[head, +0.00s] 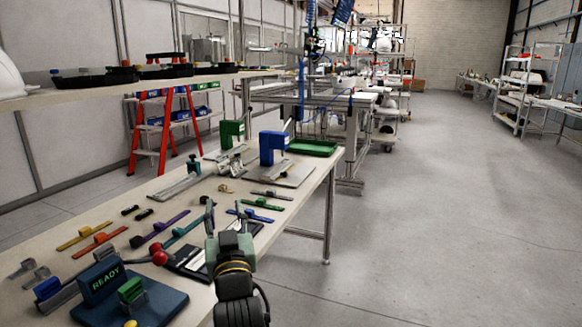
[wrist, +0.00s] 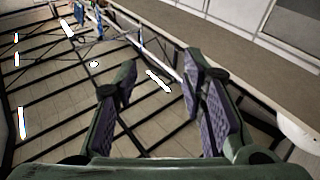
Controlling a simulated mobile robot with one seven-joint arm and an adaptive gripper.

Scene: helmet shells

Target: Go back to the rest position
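My gripper (head: 225,213) is near the front right edge of the workbench (head: 95,213) in the head view, beside a dark flat panel. In the wrist view my gripper (wrist: 160,88) shows two dark green fingers with purple-grey pads. The fingers are well apart and nothing is between them.
The bench holds colored strips, a READY display (head: 105,284), a red-knobbed lever (head: 159,257), a blue clamp stand (head: 273,148) and a green tray (head: 313,148). A white helmet shell (head: 10,78) sits on the upper shelf. The floor (head: 450,200) at right is clear.

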